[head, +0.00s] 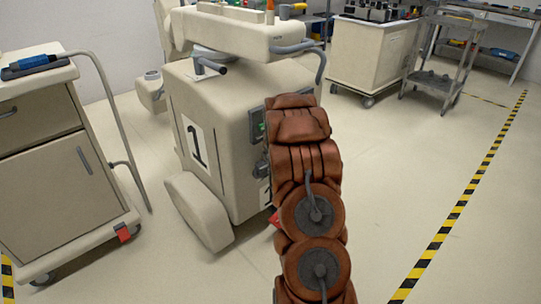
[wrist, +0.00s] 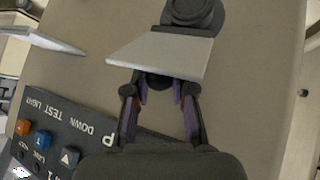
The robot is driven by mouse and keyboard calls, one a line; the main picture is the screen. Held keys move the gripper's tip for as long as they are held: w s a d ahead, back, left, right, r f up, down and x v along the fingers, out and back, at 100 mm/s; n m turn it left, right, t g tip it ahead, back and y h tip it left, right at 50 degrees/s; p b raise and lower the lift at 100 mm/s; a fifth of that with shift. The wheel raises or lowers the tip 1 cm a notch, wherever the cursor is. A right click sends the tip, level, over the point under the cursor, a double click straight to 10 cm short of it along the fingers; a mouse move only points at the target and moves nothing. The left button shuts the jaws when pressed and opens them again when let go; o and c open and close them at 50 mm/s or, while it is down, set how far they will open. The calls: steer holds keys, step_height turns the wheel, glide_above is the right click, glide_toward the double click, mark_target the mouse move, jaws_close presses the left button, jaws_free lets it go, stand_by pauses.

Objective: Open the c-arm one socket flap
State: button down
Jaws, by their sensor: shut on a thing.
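The c-arm one cart (head: 220,100) is a beige body with a black 1 on its front, in the middle of the head view. In the wrist view, the socket flap (wrist: 160,52) is a pale grey plate just beyond my fingertips, in front of a dark round fitting (wrist: 193,12). My gripper (wrist: 163,90) has its fingers on either side of a small dark piece at the flap's near edge and is shut on it. The exact contact is partly hidden. In the head view my brown-covered arm hides my gripper and the flap.
A dark panel (wrist: 62,128) with coloured buttons and printed words lies at lower left in the wrist view. A beige drawer cart (head: 40,150) stands at left in the head view. Another cart (head: 370,55) and a grey trolley (head: 440,75) stand behind. The right floor is clear.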

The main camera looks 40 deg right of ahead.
stand_by(0.3)
steer(key=c, duration=1)
jaws_free()
steer(key=shift+v, duration=5.95)
steer(key=shift+d, duration=0.1)
